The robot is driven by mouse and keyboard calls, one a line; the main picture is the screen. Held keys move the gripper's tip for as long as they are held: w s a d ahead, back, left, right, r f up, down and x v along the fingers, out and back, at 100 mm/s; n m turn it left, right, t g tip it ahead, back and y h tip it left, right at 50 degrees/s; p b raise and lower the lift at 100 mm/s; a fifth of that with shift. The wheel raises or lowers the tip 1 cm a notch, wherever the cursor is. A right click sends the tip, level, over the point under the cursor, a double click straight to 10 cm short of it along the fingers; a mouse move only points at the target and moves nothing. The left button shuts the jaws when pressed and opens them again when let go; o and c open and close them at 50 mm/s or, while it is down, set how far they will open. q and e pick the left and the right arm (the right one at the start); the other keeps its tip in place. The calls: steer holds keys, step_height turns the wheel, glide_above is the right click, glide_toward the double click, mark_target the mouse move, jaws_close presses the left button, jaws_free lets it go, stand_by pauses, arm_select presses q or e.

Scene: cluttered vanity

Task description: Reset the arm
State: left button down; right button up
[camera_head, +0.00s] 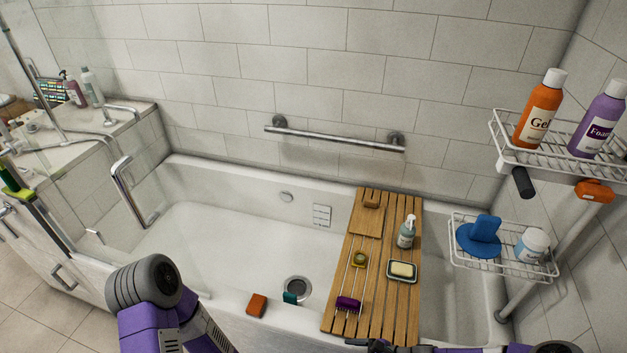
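My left arm, purple with a thick dark grey joint, rises at the lower left in front of the tub's near rim. Its gripper is not in view. Dark parts of my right arm show along the bottom edge at the right, in front of the wooden bath board (394,318). The dark piece at their left end may be part of my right gripper (376,346), but it is cut off by the frame. I cannot tell whether it is open or shut, and I see nothing held.
A wire rack (508,160) holds bottles at right.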

steer(key=s+a+r+n+g+h+p, duration=0.1)
steer(key=s+n+h, duration=0.6)
steer(key=n, duration=0.8)
steer(key=shift+s+a+r+n+g+p, duration=0.35)
steer(key=shift+s+r+g+p, duration=0.4)
steer(key=shift+s, duration=0.75)
steer(key=shift+f, duration=0.2)
